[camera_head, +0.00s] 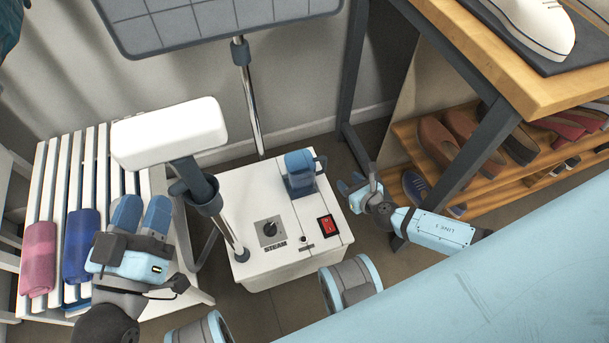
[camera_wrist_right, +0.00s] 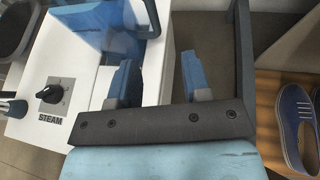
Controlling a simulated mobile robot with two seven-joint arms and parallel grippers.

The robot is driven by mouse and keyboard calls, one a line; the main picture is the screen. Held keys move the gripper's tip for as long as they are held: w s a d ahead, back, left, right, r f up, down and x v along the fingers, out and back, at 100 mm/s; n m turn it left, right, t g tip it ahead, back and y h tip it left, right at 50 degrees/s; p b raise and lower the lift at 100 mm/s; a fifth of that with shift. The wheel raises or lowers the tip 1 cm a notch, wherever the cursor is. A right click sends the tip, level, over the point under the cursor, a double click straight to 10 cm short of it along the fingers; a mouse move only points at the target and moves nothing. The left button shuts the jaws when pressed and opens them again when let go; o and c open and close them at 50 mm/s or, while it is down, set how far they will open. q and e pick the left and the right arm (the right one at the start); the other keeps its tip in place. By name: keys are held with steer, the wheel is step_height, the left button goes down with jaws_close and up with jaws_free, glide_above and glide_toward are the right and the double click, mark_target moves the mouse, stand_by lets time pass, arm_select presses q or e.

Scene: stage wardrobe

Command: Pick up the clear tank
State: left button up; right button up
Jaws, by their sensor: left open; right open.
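The clear tank (camera_head: 300,173) is a bluish see-through container seated at the back right of the white steamer base (camera_head: 240,205). In the right wrist view the tank (camera_wrist_right: 108,28) is at the top, left of the fingers. My right gripper (camera_head: 354,187) is open and empty, just right of the base and apart from the tank. Its two blue fingers show in the right wrist view (camera_wrist_right: 158,68), with the base's edge and floor behind them. My left gripper (camera_head: 141,212) is open and empty, left of the base over the slatted bench.
The slatted bench (camera_head: 70,165) holds a pink rolled towel (camera_head: 38,258) and a blue one (camera_head: 82,245). A steamer pole (camera_head: 250,100) and a white padded arm (camera_head: 170,133) rise near the base. A table leg (camera_head: 460,165) and shoe rack (camera_head: 510,190) stand right.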

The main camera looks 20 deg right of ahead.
mark_target(325, 163)
steer(key=shift+a+b+x, duration=0.15)
steer(key=shift+b+x, duration=0.5)
steer(key=shift+x, duration=1.4)
steer(key=shift+a+b+x, duration=0.2)
steer(key=shift+b+x, duration=0.4)
steer(key=shift+x, duration=1.45)
steer(key=shift+a+b+x, duration=0.15)
steer(key=shift+b+x, duration=0.5)
steer(key=shift+x, duration=1.4)
arm_select(q)
step_height(325, 163, down, 6)
steer(key=g, duration=0.2)
steer(key=shift+d+m+g, duration=0.2)
steer(key=shift+m+g, duration=0.1)
steer(key=shift+m, duration=0.1)
arm_select(e)
steer(key=shift+r, duration=0.15)
steer(key=shift+c, duration=0.2)
jaws_close()
